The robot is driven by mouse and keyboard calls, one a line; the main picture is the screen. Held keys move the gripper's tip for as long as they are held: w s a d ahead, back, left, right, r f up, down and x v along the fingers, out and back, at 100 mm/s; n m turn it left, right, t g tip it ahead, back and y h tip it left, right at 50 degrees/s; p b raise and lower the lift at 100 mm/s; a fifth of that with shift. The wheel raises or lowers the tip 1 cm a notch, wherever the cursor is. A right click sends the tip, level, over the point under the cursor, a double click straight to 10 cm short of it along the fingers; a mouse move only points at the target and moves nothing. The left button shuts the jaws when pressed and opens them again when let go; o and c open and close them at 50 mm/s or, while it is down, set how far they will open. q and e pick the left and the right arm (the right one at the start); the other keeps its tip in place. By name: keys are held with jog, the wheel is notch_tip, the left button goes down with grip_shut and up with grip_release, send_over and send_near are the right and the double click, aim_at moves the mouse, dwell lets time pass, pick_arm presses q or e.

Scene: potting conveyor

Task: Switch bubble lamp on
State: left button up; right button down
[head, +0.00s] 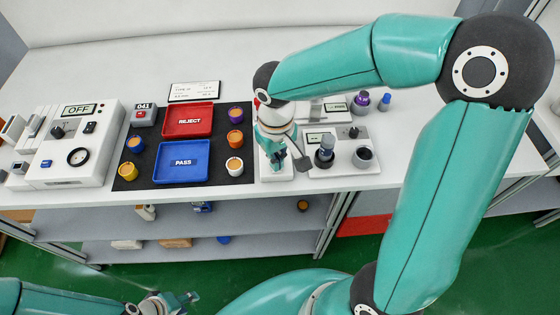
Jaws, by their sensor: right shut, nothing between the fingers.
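No lamp is lit clearly enough to pick out the bubble lamp. My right gripper (278,160) points down over a narrow white base (277,174) just right of the black mat. It is shut and empty, and it hides most of what stands there; I cannot tell whether it touches it. On the left, a white console (70,150) has a display (79,110) reading OFF, a black knob, a dark rocker switch (90,127) and a round black ring. My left gripper (170,303) is low at the front, away from the bench; its fingers are too small to judge.
A red REJECT tray (187,107) and a blue PASS tray (159,174) lie on the black mat (217,178) among several small cups. Shelves run below.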

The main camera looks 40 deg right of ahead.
jog(key=shift+f+b, duration=0.55)
jog(key=shift+f, duration=0.1)
dwell(0.3)
jog(key=shift+r+p, duration=2.75)
jog(key=shift+r, duration=0.8)
jog(key=shift+f, duration=0.1)
